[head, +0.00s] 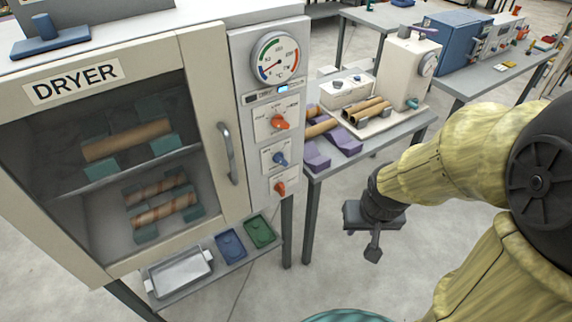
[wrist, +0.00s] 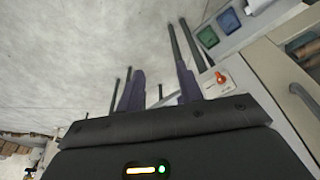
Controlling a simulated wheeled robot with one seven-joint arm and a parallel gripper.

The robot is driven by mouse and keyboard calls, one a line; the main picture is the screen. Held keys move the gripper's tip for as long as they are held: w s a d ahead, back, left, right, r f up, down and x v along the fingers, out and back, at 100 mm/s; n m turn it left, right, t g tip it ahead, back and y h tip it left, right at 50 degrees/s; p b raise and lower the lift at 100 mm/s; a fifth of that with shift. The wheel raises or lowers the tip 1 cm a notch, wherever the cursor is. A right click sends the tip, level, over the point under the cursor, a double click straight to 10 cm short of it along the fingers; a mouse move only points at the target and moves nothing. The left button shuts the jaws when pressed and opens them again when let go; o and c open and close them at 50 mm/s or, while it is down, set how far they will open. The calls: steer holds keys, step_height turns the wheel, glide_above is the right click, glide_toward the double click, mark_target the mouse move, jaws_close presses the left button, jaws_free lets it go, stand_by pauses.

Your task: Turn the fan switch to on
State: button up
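The dryer's control panel (head: 262,140) carries an upper orange knob (head: 281,122), a blue knob (head: 281,159) and a lower orange knob (head: 280,188). Their labels are too small to read, so I cannot tell which one is the fan switch. My gripper (head: 373,252) hangs over the floor to the right of the panel, apart from it and lower than the knobs in the picture. In the wrist view my gripper (wrist: 160,78) has its two fingers spread with nothing between them. One orange knob (wrist: 220,78) shows there, just right of the right finger.
The dryer door (head: 105,150) is shut, with a vertical handle (head: 228,152) beside the panel. A shelf below holds a metal tray (head: 178,274), a blue tray (head: 230,246) and a green tray (head: 260,231). A table (head: 365,140) with cardboard tubes stands behind my gripper. Open floor surrounds my gripper.

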steer(key=w+f+n+t+y+b, duration=0.2)
steer(key=w+f+n+t+b, duration=0.5)
steer(key=w+b, duration=0.7)
steer(key=s+a+f+n+t+y+b, duration=0.1)
steer(key=a+n+t+y+b, duration=0.4)
steer(key=b, duration=0.8)
steer(key=a+n+y, duration=0.2)
steer(key=a+y, duration=0.1)
steer(key=shift+s+a+n+b, duration=0.2)
steer(key=shift+s+n+b, duration=0.1)
steer(key=shift+n+b, duration=0.1)
